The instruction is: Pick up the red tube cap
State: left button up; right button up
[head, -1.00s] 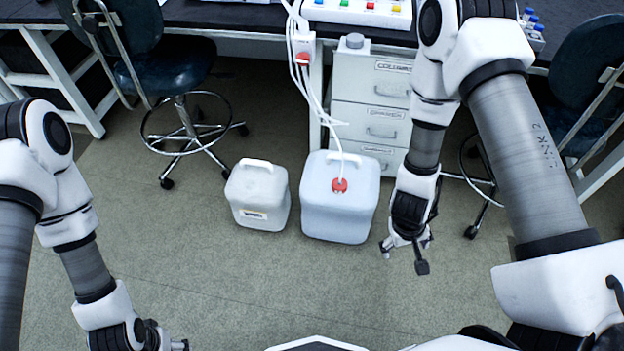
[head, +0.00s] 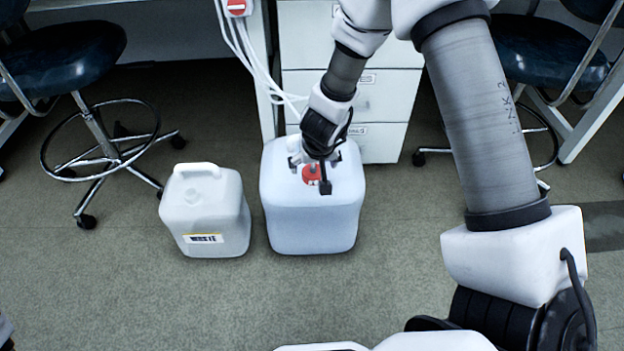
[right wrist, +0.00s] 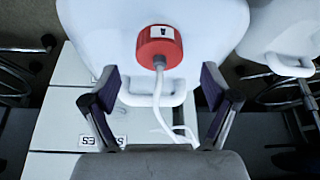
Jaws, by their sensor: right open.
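The red tube cap (head: 309,174) sits on top of the large pale jug (head: 312,222). In the right wrist view the cap (right wrist: 158,47) shows a small label, and a white tube runs from it. My right gripper (head: 310,172) is over the jug top at the cap, and one finger partly hides the cap in the head view. In the right wrist view the gripper (right wrist: 159,77) is open and empty, with its fingers spread wide and the cap ahead between their lines. My left gripper is not in view.
A smaller white waste jug (head: 205,215) stands to the left of the large jug. White drawers (head: 383,100) stand close behind it. Stools stand at left (head: 100,145) and right (head: 530,50). White tubes (head: 250,60) hang from above. The floor in front is clear.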

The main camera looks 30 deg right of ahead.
aim_at(313, 171)
jog(key=b+x, duration=0.1)
jog(key=x, duration=0.2)
jog(key=shift+f+b, duration=0.3)
jog(key=shift+f, duration=0.15)
jog(key=shift+r, duration=0.1)
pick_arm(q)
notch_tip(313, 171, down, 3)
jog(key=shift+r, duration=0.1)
pick_arm(e)
jog(key=c, duration=1.3)
